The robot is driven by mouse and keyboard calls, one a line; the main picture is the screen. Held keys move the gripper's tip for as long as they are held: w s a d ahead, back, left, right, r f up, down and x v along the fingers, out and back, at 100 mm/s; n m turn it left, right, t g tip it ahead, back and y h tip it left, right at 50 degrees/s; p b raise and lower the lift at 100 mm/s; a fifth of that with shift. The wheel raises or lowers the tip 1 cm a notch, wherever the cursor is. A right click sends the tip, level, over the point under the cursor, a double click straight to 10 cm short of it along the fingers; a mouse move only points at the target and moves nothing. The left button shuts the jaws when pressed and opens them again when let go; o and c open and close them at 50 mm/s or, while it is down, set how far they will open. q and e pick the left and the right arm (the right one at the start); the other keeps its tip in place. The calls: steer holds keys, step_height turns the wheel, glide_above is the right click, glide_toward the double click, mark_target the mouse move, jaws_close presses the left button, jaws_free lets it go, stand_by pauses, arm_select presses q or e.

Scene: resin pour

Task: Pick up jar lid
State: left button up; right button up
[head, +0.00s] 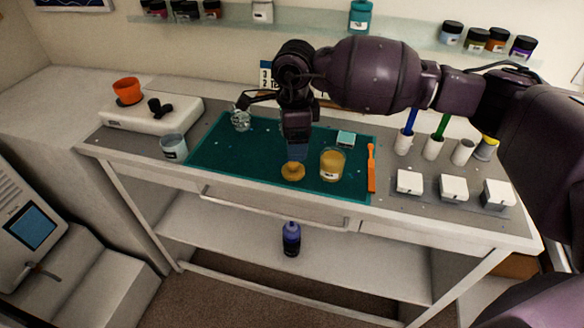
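A round amber-gold lid (293,172) lies at the front of the green mat (225,160) in the head view. A glass jar (333,164) with amber contents and a pale label stands upright just to its right. My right arm reaches in from the right, with its gripper (297,158) pointing down directly over the lid. The fingertips overlap the lid's back edge in the picture. I cannot tell whether they touch it or how far apart they are. My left gripper is not in view.
An orange tool (371,168) and a small teal box (346,139) lie near the jar. A clear glass object (241,120) stands at the mat's back left. A grey cup (174,147) stands left of the mat. White boxes (453,187) sit at the right.

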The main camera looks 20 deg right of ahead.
mark_target(291, 164)
steer(key=f, duration=0.8)
steer(key=shift+a+f, duration=0.15)
steer(key=shift+a, duration=0.2)
steer(key=shift+c, duration=0.3)
steer(key=c, duration=0.9)
